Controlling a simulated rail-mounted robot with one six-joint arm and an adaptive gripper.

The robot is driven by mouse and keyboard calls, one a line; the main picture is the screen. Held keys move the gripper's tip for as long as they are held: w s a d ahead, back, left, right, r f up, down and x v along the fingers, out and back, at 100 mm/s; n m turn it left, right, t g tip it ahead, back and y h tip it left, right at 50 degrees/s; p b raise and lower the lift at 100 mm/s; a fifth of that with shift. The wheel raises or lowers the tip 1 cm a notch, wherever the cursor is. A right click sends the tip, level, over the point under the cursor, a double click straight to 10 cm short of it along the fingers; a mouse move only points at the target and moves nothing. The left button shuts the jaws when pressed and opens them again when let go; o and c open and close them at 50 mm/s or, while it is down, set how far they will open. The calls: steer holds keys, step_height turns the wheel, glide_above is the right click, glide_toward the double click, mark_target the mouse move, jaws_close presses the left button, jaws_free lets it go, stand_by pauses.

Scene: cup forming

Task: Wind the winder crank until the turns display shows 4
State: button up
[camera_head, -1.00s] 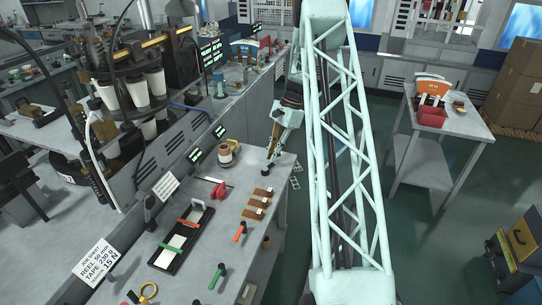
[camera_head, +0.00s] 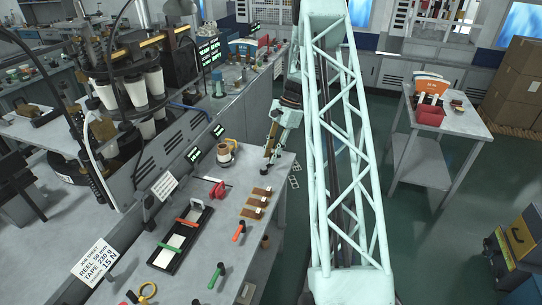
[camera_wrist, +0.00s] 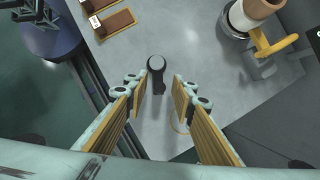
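My gripper (camera_wrist: 164,77) is open, its two wood-coloured fingers apart above the grey bench. A black round-headed knob (camera_wrist: 156,64) shows between and just beyond the fingertips; I cannot tell if they touch it. In the head view the knob (camera_head: 264,171) stands by the bench's right edge, below my gripper (camera_head: 270,155). A white and tan reel-like piece (camera_wrist: 243,17) with a yellow arm (camera_wrist: 272,43) is at the upper right of the wrist view, and left of my gripper in the head view (camera_head: 225,154). Lit green displays (camera_head: 194,155) (camera_head: 218,131) are too small to read.
Brown blocks with white labels (camera_head: 256,203), a red clamp-like piece (camera_head: 218,190), a black tray (camera_head: 182,238) and green and orange handled tools lie nearer on the bench. A sign (camera_head: 95,262) stands at left.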

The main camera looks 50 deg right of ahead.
steer(key=shift+r, duration=0.1)
steer(key=v, duration=1.1)
steer(key=shift+r, duration=0.4)
steer(key=shift+s+d, duration=0.1)
steer(key=shift+r, duration=0.1)
